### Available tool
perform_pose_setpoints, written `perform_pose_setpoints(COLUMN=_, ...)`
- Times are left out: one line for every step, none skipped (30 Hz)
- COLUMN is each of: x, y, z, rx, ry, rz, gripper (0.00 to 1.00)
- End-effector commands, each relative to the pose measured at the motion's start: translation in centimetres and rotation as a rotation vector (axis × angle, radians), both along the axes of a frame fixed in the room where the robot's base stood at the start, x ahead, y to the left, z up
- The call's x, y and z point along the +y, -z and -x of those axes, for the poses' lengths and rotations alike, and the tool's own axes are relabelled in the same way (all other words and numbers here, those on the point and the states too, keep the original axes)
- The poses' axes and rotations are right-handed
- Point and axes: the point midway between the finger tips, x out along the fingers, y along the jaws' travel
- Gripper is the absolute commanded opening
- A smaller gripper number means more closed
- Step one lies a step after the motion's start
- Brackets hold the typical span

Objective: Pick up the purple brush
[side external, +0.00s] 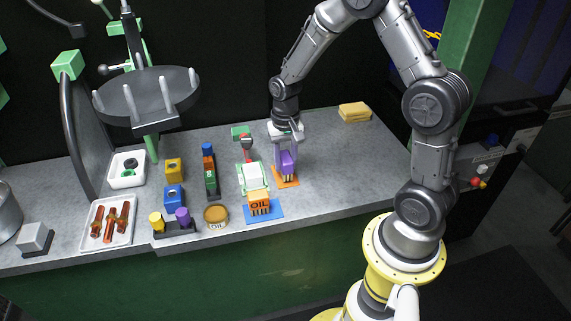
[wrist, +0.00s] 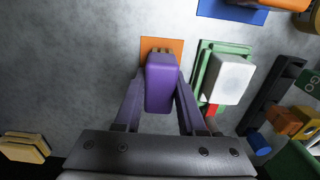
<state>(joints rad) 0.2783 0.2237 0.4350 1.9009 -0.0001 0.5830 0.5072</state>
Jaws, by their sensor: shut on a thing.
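The purple brush (side external: 287,161) stands upright over a small orange mat (side external: 293,182) on the grey counter. In the wrist view the brush (wrist: 160,85) fills the middle, with the orange mat (wrist: 147,43) just beyond it. My gripper (wrist: 160,95) is shut on the brush, one finger along each side. In the side view my gripper (side external: 286,149) comes down on the brush from above. I cannot tell whether the bristles touch the mat.
A green tray with a white block (side external: 252,177) sits just left of the brush. Yellow sponges (side external: 354,112) lie at the back right. Counter right of the brush is clear.

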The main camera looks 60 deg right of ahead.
Motion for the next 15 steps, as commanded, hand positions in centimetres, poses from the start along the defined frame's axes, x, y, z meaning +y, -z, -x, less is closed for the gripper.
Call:
perform_pose_setpoints(x=0.0, y=-0.6, z=-0.1, rx=-0.006, ry=0.000, rz=0.001, gripper=0.00)
perform_pose_setpoints(x=0.0, y=-1.1, z=-0.1, rx=-0.006, ry=0.000, rz=0.002, gripper=0.00)
perform_pose_setpoints(x=-0.1, y=-1.8, z=-0.2, rx=-0.008, ry=0.000, rz=0.002, gripper=0.00)
perform_pose_setpoints(x=0.0, y=-2.3, z=-0.2, rx=-0.008, ry=0.000, rz=0.002, gripper=0.00)
perform_pose_setpoints(x=0.0, y=-2.7, z=0.2, rx=-0.008, ry=0.000, rz=0.002, gripper=0.00)
perform_pose_setpoints(x=0.2, y=-3.4, z=0.8, rx=-0.006, ry=0.000, rz=0.002, gripper=0.00)
perform_pose_setpoints(x=0.4, y=-4.0, z=1.3, rx=-0.008, ry=0.000, rz=0.002, gripper=0.00)
perform_pose_setpoints(x=0.5, y=-4.6, z=1.8, rx=-0.008, ry=0.000, rz=0.002, gripper=0.00)
perform_pose_setpoints(x=0.7, y=-5.5, z=2.5, rx=-0.008, ry=0.000, rz=0.003, gripper=0.00)
perform_pose_setpoints(x=0.9, y=-6.2, z=3.1, rx=-0.009, ry=0.000, rz=0.002, gripper=0.00)
perform_pose_setpoints(x=1.1, y=-7.0, z=3.7, rx=-0.010, ry=0.000, rz=0.003, gripper=0.00)
perform_pose_setpoints(x=1.3, y=-7.9, z=4.4, rx=-0.010, ry=0.000, rz=0.003, gripper=0.00)
perform_pose_setpoints(x=1.4, y=-8.6, z=5.0, rx=-0.010, ry=0.000, rz=0.003, gripper=0.00)
perform_pose_setpoints(x=1.7, y=-8.8, z=5.8, rx=-0.006, ry=0.000, rz=0.002, gripper=0.00)
perform_pose_setpoints(x=1.9, y=-9.1, z=6.7, rx=-0.006, ry=0.000, rz=0.001, gripper=0.00)
